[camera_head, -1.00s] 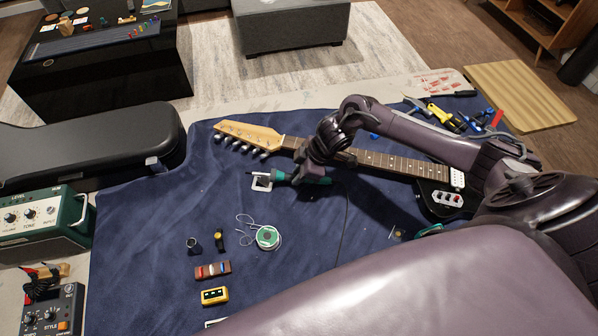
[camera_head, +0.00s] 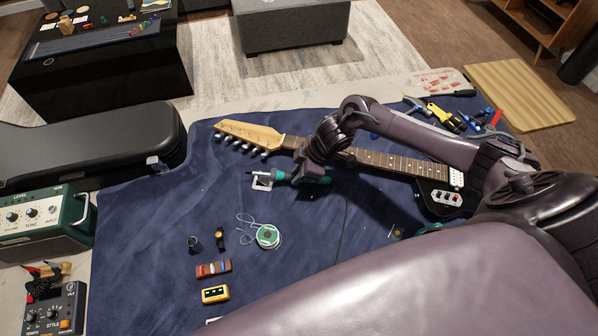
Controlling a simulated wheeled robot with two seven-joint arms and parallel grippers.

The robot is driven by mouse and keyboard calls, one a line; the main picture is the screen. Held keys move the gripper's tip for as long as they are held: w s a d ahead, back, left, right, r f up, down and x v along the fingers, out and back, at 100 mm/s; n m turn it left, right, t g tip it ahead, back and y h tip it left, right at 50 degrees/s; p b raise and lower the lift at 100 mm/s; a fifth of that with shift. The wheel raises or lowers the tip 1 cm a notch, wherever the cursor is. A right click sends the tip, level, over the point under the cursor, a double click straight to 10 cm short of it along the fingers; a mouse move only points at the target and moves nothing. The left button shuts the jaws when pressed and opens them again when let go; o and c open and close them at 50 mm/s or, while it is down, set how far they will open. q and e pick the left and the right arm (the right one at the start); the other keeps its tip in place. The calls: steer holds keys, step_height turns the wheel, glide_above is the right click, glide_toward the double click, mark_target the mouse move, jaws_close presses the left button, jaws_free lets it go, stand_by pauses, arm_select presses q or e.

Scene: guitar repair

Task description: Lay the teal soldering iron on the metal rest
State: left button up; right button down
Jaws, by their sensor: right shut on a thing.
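The teal soldering iron (camera_head: 281,176) lies roughly level, its dark tip pointing left over the metal rest. The small pale metal rest (camera_head: 262,183) stands on the blue mat, and the front part of the iron is at its top; I cannot tell whether they touch. My right gripper (camera_head: 312,176) is shut on the iron's handle, which it partly hides. My left gripper is not in view.
An electric guitar (camera_head: 392,163) lies behind my right gripper. A solder spool (camera_head: 267,236), a yellow box (camera_head: 215,294) and a brown block (camera_head: 213,269) sit nearer on the blue mat (camera_head: 150,230). A black case (camera_head: 90,145) lies at left. The mat's left middle is clear.

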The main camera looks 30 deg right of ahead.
steer(key=shift+f, duration=0.3)
stand_by(0.5)
steer(key=c, duration=1.2)
jaws_free()
steer(key=v, duration=0.7)
steer(key=shift+s+d+r+b, duration=0.1)
steer(key=shift+d+r+b, duration=0.05)
steer(key=shift+r+b, duration=0.2)
